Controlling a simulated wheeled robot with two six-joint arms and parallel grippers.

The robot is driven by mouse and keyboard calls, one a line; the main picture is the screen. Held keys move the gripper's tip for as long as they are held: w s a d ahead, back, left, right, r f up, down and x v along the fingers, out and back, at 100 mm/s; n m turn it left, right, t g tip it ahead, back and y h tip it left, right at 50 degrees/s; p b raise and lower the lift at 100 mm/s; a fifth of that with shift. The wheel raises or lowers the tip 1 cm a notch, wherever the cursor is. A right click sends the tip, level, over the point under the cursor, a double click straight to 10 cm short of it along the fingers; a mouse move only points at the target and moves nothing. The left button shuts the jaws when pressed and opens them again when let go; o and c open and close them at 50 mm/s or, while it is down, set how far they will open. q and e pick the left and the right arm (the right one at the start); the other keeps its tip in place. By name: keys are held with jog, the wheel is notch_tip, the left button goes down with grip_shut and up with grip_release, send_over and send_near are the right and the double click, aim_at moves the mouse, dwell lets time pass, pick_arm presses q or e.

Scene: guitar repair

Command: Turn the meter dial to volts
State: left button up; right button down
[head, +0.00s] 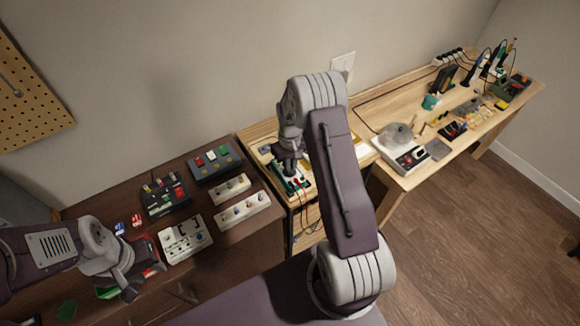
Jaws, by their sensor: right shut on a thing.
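The meter (303,184) appears as a small green-edged device with dark leads, lying on the narrow wooden bench in the middle. My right gripper (289,168) points down onto it from above and is shut on a small part at its top, which looks like the dial. The fingers and my arm hide the dial face, so I cannot read its setting. My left gripper (129,290) hangs low at the left, beside a red and green item on the dark bench, away from the meter; its fingers are too unclear to tell their opening.
The dark bench (236,247) at left holds pedals (164,194) and white switch boxes (242,208). The long wooden bench (400,179) at right carries a white scale-like device (401,146), tools and a soldering area. Bare floor (470,235) lies at right.

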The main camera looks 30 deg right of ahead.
jog(key=shift+m, duration=0.3)
jog(key=shift+a+m, duration=0.15)
jog(key=shift+m, duration=2.55)
jog(key=c, duration=1.5)
grip_release()
notch_tip(320, 180, up, 9)
jog(key=shift+r+b, duration=0.1)
jog(key=shift+b, duration=0.5)
